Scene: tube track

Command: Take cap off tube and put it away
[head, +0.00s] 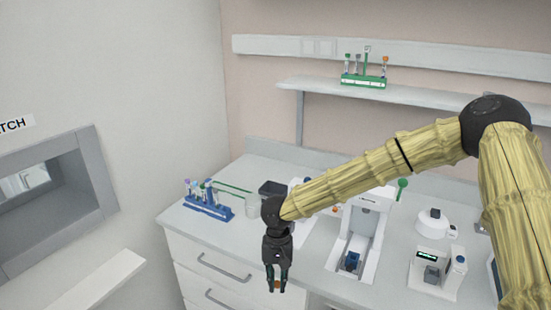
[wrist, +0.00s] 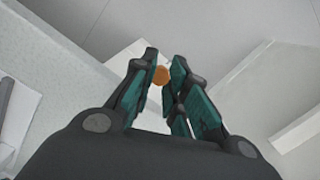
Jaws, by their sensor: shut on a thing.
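My gripper (head: 277,284) points down in front of the bench's front edge, over the drawer fronts. It is shut on a small orange cap (wrist: 161,75), which shows between the fingertips in the wrist view. The cap also shows as a small orange spot in the head view (head: 277,284). I cannot tell whether a tube is attached beneath the cap. A blue rack (head: 208,212) with several capped tubes stands at the left end of the bench. A green rack (head: 364,81) with several tubes stands on the wall shelf; one tube there has an orange top.
A white device (head: 361,232) with a blue insert stands mid-bench. A small device with a green display (head: 427,256) and a round white device (head: 432,221) stand to its right. A hatch (head: 55,195) is in the left wall.

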